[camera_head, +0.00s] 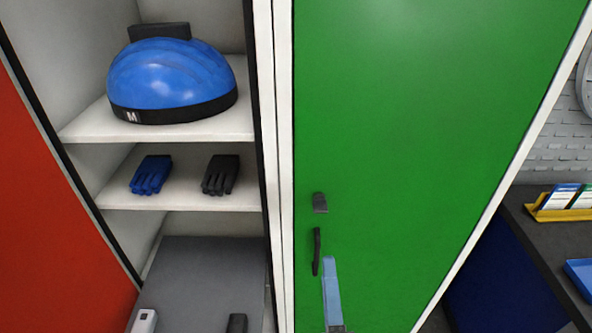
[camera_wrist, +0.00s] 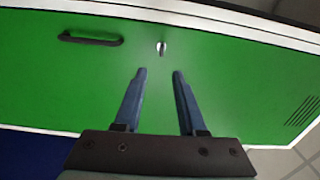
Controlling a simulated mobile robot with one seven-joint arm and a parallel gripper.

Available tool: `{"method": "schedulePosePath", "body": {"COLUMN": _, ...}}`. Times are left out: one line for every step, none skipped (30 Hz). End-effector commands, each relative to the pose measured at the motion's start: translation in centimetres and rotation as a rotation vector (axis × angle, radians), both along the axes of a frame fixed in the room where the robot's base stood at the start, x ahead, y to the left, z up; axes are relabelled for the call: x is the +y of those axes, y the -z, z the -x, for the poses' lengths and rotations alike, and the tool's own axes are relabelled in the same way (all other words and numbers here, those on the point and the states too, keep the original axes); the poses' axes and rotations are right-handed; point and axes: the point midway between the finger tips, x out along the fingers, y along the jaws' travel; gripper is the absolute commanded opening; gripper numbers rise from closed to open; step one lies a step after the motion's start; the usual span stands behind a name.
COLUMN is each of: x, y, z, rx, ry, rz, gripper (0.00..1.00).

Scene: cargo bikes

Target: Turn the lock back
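The lock (camera_head: 320,203) is a small dark fitting on the green door (camera_head: 410,110), just above the black handle (camera_head: 316,250) near the door's left edge. In the wrist view the lock (camera_wrist: 161,48) is a small piece with a bright face, to the right of the handle (camera_wrist: 90,38). My gripper (camera_wrist: 160,71) is open with nothing between its two blue-grey fingers. The lock lies ahead of the fingertips, roughly centred between them, and looks apart from them. In the head view a blue finger of my gripper (camera_head: 331,262) shows below the lock, over the door.
An open cabinet on the left holds a blue helmet (camera_head: 172,78), blue gloves (camera_head: 151,174) and dark gloves (camera_head: 220,174). A red panel (camera_head: 50,230) stands at far left. A dark workbench (camera_head: 555,238) with a yellow holder (camera_head: 550,213) is at right.

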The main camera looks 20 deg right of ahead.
Motion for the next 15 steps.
{"method": "schedulePosePath", "body": {"x": -0.1, "y": -0.9, "z": 0.3, "rx": 0.006, "ry": 0.006, "rz": -0.020, "gripper": 0.40}}
{"method": "schedulePosePath", "body": {"x": -0.1, "y": -0.9, "z": 0.4, "rx": 0.006, "ry": 0.008, "rz": -0.030, "gripper": 0.40}}
{"method": "schedulePosePath", "body": {"x": -0.2, "y": -0.8, "z": 0.5, "rx": 0.007, "ry": 0.010, "rz": -0.040, "gripper": 0.40}}
{"method": "schedulePosePath", "body": {"x": -0.2, "y": -0.8, "z": 0.6, "rx": 0.007, "ry": 0.012, "rz": -0.046, "gripper": 0.40}}
{"method": "schedulePosePath", "body": {"x": -0.2, "y": -0.8, "z": 0.6, "rx": 0.007, "ry": 0.012, "rz": -0.050, "gripper": 0.40}}
{"method": "schedulePosePath", "body": {"x": -0.2, "y": -0.8, "z": 0.5, "rx": 0.007, "ry": 0.013, "rz": -0.053, "gripper": 0.40}}
{"method": "schedulePosePath", "body": {"x": -0.3, "y": -0.7, "z": 0.4, "rx": 0.006, "ry": 0.013, "rz": -0.054, "gripper": 0.40}}
{"method": "schedulePosePath", "body": {"x": -0.3, "y": -0.7, "z": 0.2, "rx": 0.005, "ry": 0.014, "rz": -0.054, "gripper": 0.40}}
{"method": "schedulePosePath", "body": {"x": -0.4, "y": -0.7, "z": -0.1, "rx": 0.005, "ry": 0.013, "rz": -0.054, "gripper": 0.40}}
{"method": "schedulePosePath", "body": {"x": -0.5, "y": -0.7, "z": -0.4, "rx": 0.006, "ry": 0.013, "rz": -0.053, "gripper": 0.40}}
{"method": "schedulePosePath", "body": {"x": -0.6, "y": -0.8, "z": -0.8, "rx": 0.005, "ry": 0.013, "rz": -0.052, "gripper": 0.40}}
{"method": "schedulePosePath", "body": {"x": -0.8, "y": -0.8, "z": -1.3, "rx": 0.005, "ry": 0.013, "rz": -0.052, "gripper": 0.40}}
{"method": "schedulePosePath", "body": {"x": -0.9, "y": -0.9, "z": -1.7, "rx": 0.004, "ry": 0.013, "rz": -0.051, "gripper": 0.40}}
{"method": "schedulePosePath", "body": {"x": -1.0, "y": -0.9, "z": -2.2, "rx": 0.004, "ry": 0.013, "rz": -0.051, "gripper": 0.40}}
{"method": "schedulePosePath", "body": {"x": -1.2, "y": -1.0, "z": -2.9, "rx": 0.004, "ry": 0.013, "rz": -0.051, "gripper": 0.40}}
